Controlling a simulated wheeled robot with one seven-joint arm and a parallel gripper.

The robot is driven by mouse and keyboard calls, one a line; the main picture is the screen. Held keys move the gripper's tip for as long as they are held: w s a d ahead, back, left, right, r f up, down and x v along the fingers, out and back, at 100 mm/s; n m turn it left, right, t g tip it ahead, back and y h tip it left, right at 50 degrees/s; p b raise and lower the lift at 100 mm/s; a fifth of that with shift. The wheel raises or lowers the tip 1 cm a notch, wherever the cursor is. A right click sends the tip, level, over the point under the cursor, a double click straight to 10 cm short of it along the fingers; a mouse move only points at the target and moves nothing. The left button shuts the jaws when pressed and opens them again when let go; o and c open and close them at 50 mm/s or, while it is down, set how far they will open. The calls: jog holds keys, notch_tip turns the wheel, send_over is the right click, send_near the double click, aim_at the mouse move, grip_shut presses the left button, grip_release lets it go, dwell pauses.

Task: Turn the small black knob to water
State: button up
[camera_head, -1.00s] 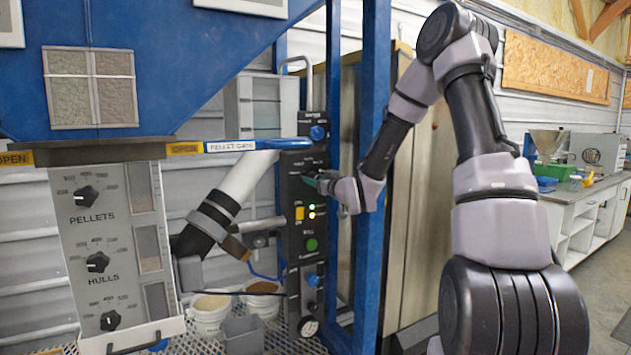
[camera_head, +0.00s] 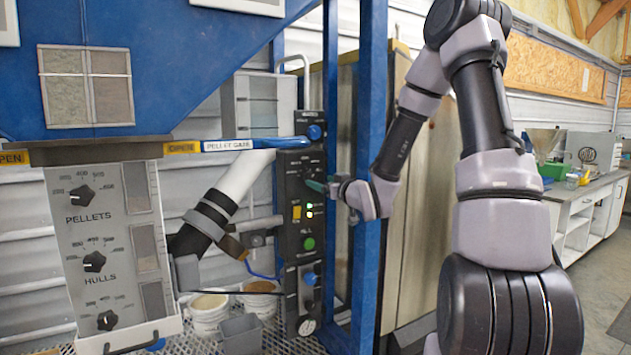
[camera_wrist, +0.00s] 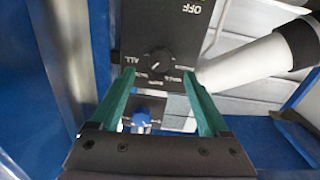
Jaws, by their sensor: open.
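The small black knob (camera_wrist: 158,60) sits on the dark control panel (camera_wrist: 180,22). The wrist view shows it upside down, with a light pointer mark and small labels around it that I cannot read fully. My gripper (camera_wrist: 158,74) is open, its two green fingers either side of the knob in this picture, with no contact visible. In the head view my gripper (camera_head: 318,186) is at the right side of the tall panel (camera_head: 290,225), just below the knob's area. The knob is too small there to read its setting.
A blue knob (camera_head: 314,131) is above on the panel; a yellow switch (camera_head: 296,212) and green button (camera_head: 309,243) are below. A blue upright post (camera_head: 370,120) stands close beside my forearm. A white pipe (camera_head: 245,175) runs left of the panel.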

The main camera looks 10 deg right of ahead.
jog(key=shift+v, duration=2.3)
jog(key=s+d+r+m+g+h, duration=0.5)
jog(key=s+r+g+h, duration=0.1)
jog(key=s, duration=0.3)
jog(key=s+a+r+m+g+y, duration=0.1)
jog(key=s+r+g, duration=0.1)
jog(key=s, duration=0.8)
jog(key=s+a+r+m+g+y, duration=0.1)
jog(key=s+a+r+m+g, duration=0.1)
jog(key=s, duration=0.8)
jog(key=shift+r+m, duration=0.15)
jog(key=shift+m, duration=0.15)
jog(key=shift+d, duration=0.1)
jog(key=shift+c, duration=0.3)
